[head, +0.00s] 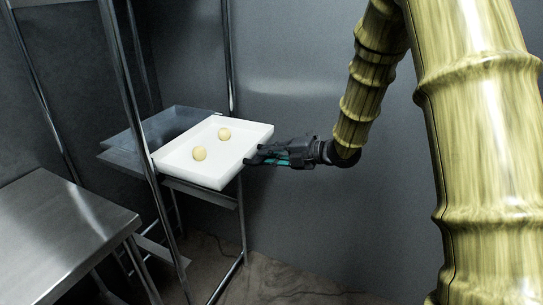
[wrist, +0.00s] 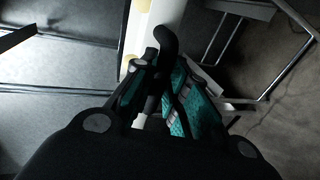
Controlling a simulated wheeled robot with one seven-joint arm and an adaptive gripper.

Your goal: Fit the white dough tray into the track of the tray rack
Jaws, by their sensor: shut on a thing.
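The white dough tray (head: 230,172) is at the tray rack (head: 134,95), near level, with two pale dough balls (head: 224,134) in it.
A grey, see-through-looking panel or tray (head: 125,146) lies in the rack behind and left of the white tray. A steel table (head: 62,225) stands at the lower left. A plain grey wall (head: 310,110) is behind. Open floor (head: 290,280) lies below my gripper.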

